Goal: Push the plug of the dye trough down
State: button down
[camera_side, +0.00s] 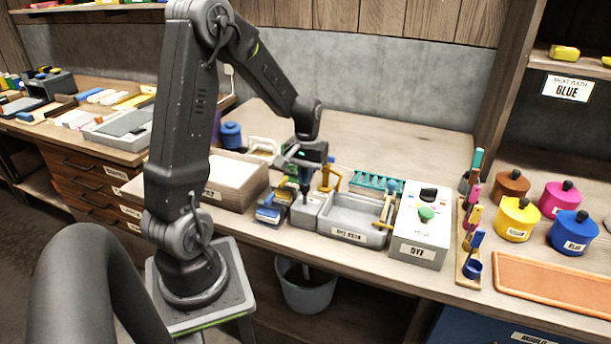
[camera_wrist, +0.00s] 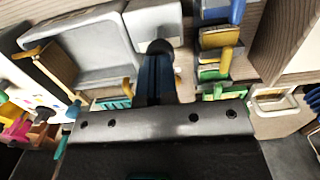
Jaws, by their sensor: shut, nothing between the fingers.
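The grey dye trough (camera_side: 352,226) stands on the bench with a label on its front. A smaller grey box (camera_side: 308,214) adjoins its left end. In the wrist view the trough (camera_wrist: 85,42) is at the upper left and the small box (camera_wrist: 152,14) at the top middle. My gripper (camera_side: 304,196) is shut and empty, pointing down over the small box. In the wrist view its dark blue fingers (camera_wrist: 158,75) end at a dark round shape (camera_wrist: 160,47), which may be the plug's knob or the fingertips. I cannot tell if they touch the plug.
A yellow tap-like fitting (camera_side: 329,177) stands close behind my gripper. The white DYE box (camera_side: 421,226) with a green knob is right of the trough. Blue and yellow blocks (camera_side: 272,207) lie left of the small box. A teal rack (camera_side: 378,181) is behind the trough.

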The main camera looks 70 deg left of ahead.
jog(key=shift+s+f, duration=0.1)
jog(key=shift+f, duration=1.65)
notch_tip(320, 180, up, 14)
jog(key=s+d+r+m+t+y, duration=0.15)
jog(key=d+r+m, duration=0.3)
jog(key=d, duration=0.75)
jog(key=s+d+r+m+t+h, duration=0.1)
jog(key=s+d+m+t, duration=0.3)
jog(key=s+d, duration=0.4)
jog(key=d, duration=0.3)
jog(key=shift+s+r, duration=0.15)
jog(key=shift+r, duration=0.15)
jog(key=c, duration=1.8)
grip_release()
jog(key=shift+m+t, duration=0.25)
